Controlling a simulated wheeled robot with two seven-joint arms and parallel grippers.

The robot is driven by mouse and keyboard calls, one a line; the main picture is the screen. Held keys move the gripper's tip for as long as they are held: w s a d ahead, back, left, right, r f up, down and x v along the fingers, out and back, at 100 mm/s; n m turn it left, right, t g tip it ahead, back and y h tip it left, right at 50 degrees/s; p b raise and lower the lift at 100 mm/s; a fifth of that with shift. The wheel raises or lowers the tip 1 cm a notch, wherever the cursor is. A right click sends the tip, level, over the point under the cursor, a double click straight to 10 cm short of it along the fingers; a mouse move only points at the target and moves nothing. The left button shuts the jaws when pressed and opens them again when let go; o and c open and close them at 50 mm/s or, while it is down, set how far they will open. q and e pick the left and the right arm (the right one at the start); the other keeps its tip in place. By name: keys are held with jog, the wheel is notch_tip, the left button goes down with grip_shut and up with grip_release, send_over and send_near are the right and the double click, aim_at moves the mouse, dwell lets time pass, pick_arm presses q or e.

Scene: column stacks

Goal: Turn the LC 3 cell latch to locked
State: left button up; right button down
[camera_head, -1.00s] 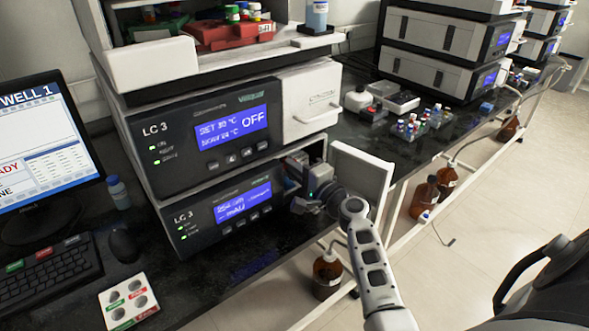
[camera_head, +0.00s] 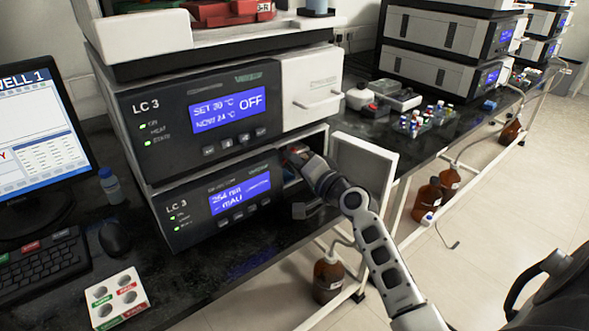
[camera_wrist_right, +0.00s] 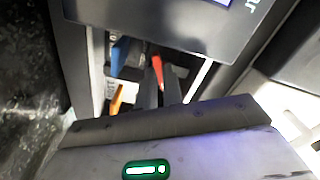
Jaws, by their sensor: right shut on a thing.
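The lower LC 3 module (camera_head: 190,225) has its right-hand compartment open, with its white door (camera_head: 362,165) swung out to the right. My right gripper (camera_head: 298,155) reaches into that compartment. In the right wrist view its two dark fingers (camera_wrist_right: 160,88) are shut on a narrow red piece (camera_wrist_right: 157,66), which looks like the cell latch lever. The fingers hide most of the latch, and I cannot read its position or any lock marking. A blue part (camera_wrist_right: 121,50) and an orange part (camera_wrist_right: 117,98) show left of the fingers. My left gripper is not in view.
The upper LC 3 module (camera_head: 200,110) with its closed white drawer front (camera_head: 311,92) sits directly above the compartment. A brown bottle (camera_head: 328,275) stands below the bench edge. A monitor (camera_head: 40,130) and a white four-hole block (camera_head: 118,298) are on the left.

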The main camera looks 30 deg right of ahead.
jog(key=shift+f+n+b, duration=0.2)
jog(key=shift+n+b, duration=0.25)
jog(key=shift+n, duration=0.55)
jog(key=n, duration=0.2)
jog(key=shift+n+b, duration=0.35)
jog(key=shift+n, duration=0.05)
jog(key=n, duration=0.4)
jog(key=shift+r, duration=0.15)
jog(key=n+p, duration=0.1)
jog(key=n, duration=0.1)
jog(key=shift+n, duration=0.4)
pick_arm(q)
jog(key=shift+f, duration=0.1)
pick_arm(e)
jog(key=shift+n, duration=0.3)
jog(key=c, duration=1.5)
grip_release()
jog(key=shift+c, duration=0.2)
